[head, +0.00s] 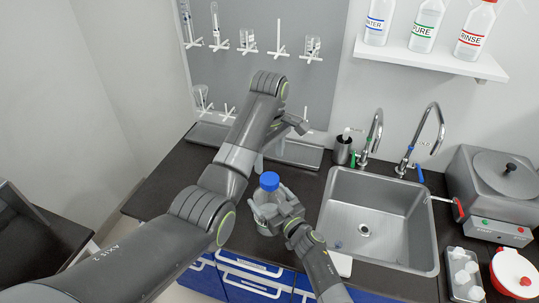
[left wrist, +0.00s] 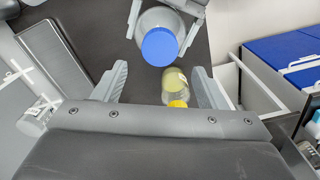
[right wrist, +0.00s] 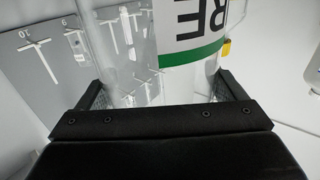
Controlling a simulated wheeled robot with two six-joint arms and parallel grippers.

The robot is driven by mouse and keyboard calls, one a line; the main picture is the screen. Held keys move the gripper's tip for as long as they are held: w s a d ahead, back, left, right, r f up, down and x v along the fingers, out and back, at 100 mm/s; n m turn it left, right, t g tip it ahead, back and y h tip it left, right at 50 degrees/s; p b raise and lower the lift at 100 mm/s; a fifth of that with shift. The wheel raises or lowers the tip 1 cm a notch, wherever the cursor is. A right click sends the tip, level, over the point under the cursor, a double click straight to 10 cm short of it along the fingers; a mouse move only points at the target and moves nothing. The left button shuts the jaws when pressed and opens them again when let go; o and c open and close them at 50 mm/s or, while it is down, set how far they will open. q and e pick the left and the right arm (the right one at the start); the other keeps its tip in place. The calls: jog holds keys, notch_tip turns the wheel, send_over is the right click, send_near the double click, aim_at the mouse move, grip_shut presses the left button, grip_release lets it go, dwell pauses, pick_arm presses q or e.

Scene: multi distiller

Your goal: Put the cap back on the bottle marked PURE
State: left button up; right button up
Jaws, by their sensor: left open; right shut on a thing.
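A clear bottle (head: 263,222) stands at the counter's front left of the sink, with a blue cap (head: 269,181) at its top. In the left wrist view the cap (left wrist: 160,47) covers the mouth; I cannot tell if it is tight. My right gripper (right wrist: 162,90) is shut on this bottle, whose label (right wrist: 190,35) shows "RE" above a green band. My left gripper (left wrist: 158,85) is open and empty, just behind the capped bottle in the head view; its fingers are apart from the cap. My left arm partly hides that area.
A small yellowish bottle (left wrist: 176,82) shows beyond my left fingers, partly hidden. The sink (head: 365,226) is to the right, with taps behind. A shelf (head: 430,58) holds several labelled bottles, one marked PURE (head: 422,30). A rack (head: 262,50) hangs on the back wall.

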aim_at(270, 178)
pick_arm(q)
jog(key=shift+f, duration=4.05)
